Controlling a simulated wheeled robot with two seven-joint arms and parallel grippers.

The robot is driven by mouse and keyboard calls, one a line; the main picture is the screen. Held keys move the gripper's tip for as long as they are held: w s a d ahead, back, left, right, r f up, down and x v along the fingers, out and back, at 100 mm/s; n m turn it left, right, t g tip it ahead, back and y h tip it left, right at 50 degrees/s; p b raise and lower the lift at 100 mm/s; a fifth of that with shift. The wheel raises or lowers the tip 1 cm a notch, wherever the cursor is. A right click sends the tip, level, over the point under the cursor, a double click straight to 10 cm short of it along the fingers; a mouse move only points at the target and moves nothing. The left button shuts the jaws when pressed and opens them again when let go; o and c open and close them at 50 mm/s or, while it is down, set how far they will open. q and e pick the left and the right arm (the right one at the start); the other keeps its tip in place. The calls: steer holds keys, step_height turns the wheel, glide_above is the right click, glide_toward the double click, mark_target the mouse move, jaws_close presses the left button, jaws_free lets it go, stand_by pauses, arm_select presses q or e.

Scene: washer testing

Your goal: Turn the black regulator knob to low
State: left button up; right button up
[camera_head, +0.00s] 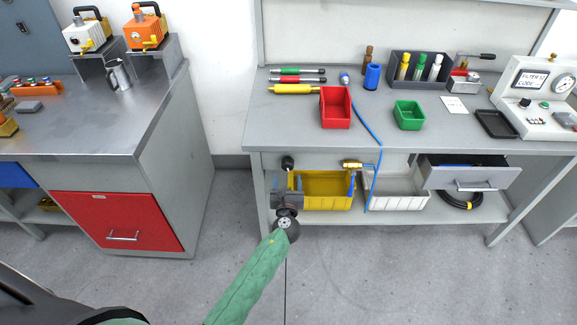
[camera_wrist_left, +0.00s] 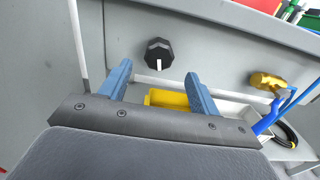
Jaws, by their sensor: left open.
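The black regulator knob (camera_head: 288,163) sits on the front face of the right workbench, under the tabletop edge. In the left wrist view the knob (camera_wrist_left: 158,52) is dark and many-sided, with a white mark at its lower edge. My left gripper (camera_head: 287,180) is just below and in front of the knob. In the left wrist view its two blue fingers (camera_wrist_left: 158,80) are spread apart and empty, and the knob lies beyond the fingertips, between them and a little ahead. No contact shows. My right gripper is in neither view.
A brass valve (camera_head: 352,165) with a blue hose (camera_head: 369,127) is right of the knob. A yellow bin (camera_head: 325,188) and a white bin (camera_head: 402,198) sit below. A drawer (camera_head: 470,178) stands open farther right. Floor (camera_head: 225,215) left of the bench is clear.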

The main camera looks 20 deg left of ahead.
mark_target(288, 167)
arm_select(q)
steer(key=shift+p+x, duration=0.7)
steer(key=shift+x, duration=3.15)
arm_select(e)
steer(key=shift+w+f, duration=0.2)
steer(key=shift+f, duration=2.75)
arm_select(q)
steer(key=shift+c, duration=0.2)
steer(key=c, duration=0.9)
